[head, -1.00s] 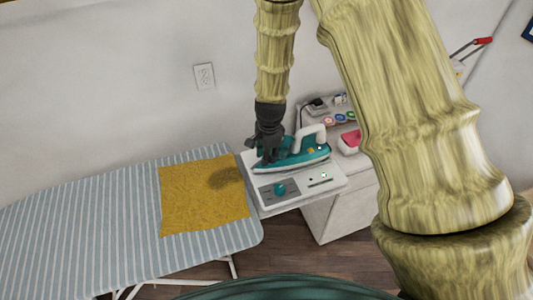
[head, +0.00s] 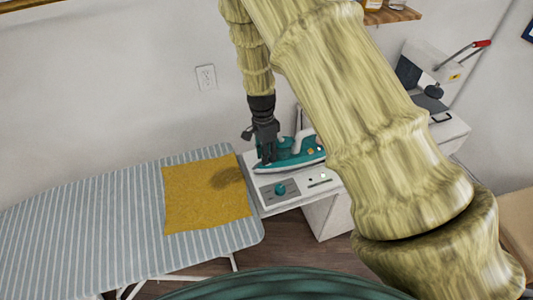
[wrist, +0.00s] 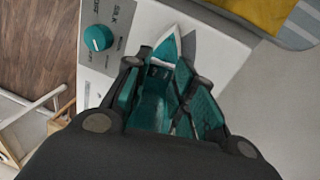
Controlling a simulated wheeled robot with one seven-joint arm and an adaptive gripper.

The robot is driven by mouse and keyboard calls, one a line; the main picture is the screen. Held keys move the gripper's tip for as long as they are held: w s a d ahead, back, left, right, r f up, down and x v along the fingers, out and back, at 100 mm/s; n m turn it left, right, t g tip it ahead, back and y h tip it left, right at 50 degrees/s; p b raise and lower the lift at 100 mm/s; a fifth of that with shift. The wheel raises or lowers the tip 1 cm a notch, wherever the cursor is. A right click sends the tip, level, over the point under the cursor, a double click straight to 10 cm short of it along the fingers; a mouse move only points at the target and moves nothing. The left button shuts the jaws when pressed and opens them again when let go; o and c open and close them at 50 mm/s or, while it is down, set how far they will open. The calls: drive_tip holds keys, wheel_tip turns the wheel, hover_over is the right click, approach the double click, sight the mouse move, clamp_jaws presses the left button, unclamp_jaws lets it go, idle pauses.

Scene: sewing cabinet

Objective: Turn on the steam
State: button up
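A teal and white iron (head: 290,153) rests on a white control panel (head: 262,206) at the right end of the ironing board. The panel carries a teal knob (head: 279,189) and a small slot-like control (head: 318,183) to its right. My gripper (head: 264,160) points down over the iron's left, pointed end. In the wrist view my gripper (wrist: 165,72) has its fingers apart, with the iron's tip (wrist: 168,48) showing beyond them. I cannot tell whether the fingers touch the iron.
A striped ironing board (head: 90,215) with a mustard cloth (head: 205,195) lies to the left. A white cabinet (head: 328,217) stands under and right of the panel. A grey machine with a red-tipped lever (head: 430,68) is at the back right. A wall outlet (head: 206,77) is behind.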

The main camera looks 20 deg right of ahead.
drive_tip(key=o, duration=0.4)
drive_tip(key=shift+c, duration=0.2)
wheel_tip(320, 180, up, 12)
drive_tip(key=w, duration=0.1)
drive_tip(key=shift+w+a, duration=0.15)
drive_tip(key=shift+w, duration=0.25)
drive_tip(key=shift+f, duration=0.1)
